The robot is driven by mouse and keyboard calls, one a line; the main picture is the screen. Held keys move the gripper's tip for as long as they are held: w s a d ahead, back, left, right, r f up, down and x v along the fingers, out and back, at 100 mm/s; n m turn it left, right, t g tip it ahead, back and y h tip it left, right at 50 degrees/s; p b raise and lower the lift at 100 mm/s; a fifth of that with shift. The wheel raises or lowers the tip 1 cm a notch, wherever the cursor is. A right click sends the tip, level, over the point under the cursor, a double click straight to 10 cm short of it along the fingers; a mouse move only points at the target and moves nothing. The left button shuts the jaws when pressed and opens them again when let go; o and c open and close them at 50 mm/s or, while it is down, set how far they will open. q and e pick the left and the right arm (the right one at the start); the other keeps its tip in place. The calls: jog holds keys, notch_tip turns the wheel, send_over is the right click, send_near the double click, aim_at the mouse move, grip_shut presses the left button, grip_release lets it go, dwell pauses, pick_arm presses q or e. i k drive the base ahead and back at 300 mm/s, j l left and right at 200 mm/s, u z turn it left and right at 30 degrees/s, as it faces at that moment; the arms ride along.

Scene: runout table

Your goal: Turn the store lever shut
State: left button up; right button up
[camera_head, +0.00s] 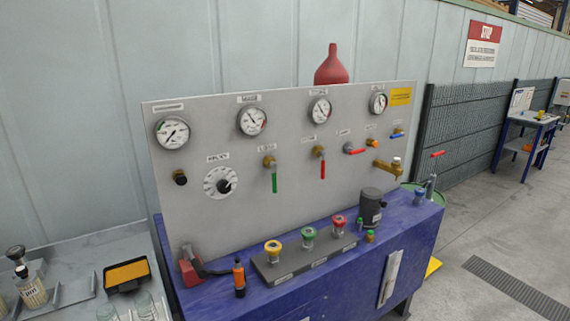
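A grey upright panel (225,135) on a blue bench carries several valve levers. One lever with a green handle (274,182) hangs straight down. To its right a lever with a red handle (323,168) also hangs straight down. Further right a red lever (356,152) lies about level. A small blue lever (397,135) sits near the panel's right edge, also about level. The small labels above the levers are too blurred to tell surely which one is the store lever. Neither of my grippers is in view.
Round gauges (252,121) line the panel's top, with a dial (220,182) below. A grey side table (75,300) is left. Floor at right is mostly clear.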

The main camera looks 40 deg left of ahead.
aim_at(322, 152)
jog(key=u, duration=1.3)
